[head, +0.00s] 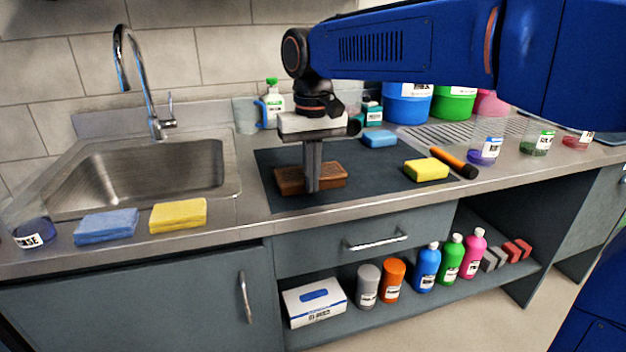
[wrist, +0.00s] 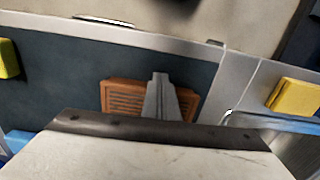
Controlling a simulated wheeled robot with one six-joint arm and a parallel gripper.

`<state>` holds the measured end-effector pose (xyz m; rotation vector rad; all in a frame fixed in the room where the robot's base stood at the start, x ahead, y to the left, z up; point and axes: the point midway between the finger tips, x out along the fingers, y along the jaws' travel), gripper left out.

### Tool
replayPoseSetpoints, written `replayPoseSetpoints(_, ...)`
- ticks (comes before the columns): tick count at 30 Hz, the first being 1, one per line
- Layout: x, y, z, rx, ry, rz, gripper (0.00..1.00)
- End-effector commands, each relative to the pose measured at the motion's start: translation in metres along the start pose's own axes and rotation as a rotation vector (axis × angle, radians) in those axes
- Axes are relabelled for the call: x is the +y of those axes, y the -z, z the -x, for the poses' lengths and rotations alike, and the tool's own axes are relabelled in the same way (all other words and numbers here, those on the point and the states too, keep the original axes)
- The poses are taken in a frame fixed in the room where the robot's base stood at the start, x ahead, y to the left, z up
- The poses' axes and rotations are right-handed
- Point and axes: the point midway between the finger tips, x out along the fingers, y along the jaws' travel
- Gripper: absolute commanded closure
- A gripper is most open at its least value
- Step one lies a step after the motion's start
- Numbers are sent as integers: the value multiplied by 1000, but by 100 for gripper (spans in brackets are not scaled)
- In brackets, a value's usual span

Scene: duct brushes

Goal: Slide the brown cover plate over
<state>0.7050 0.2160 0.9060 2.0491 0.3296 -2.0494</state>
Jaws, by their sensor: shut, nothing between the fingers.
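The brown cover plate (head: 331,176) is a slotted wooden-looking block lying on the dark mat (head: 385,178) near the counter's front edge, right of the sink. It also shows in the wrist view (wrist: 123,98), with slots on its left part. My gripper (head: 312,186) points down with its fingers together and empty. The fingertips are at the middle of the plate in the head view and hide part of it. The wrist view shows my gripper (wrist: 160,82) in front of the plate too. I cannot tell whether the fingertips touch it. What lies beneath the plate is hidden.
A yellow sponge (head: 426,169), an orange-and-black tool (head: 453,162) and a blue sponge (head: 380,139) lie to the plate's right. The sink (head: 150,175) is on the left, with a yellow sponge (head: 178,215) before it. Bare mat separates the plate from the right-hand sponge.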

Motion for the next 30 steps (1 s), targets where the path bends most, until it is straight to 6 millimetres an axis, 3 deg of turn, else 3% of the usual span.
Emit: replayPoseSetpoints(30,0,172,0,1,0,-1,100)
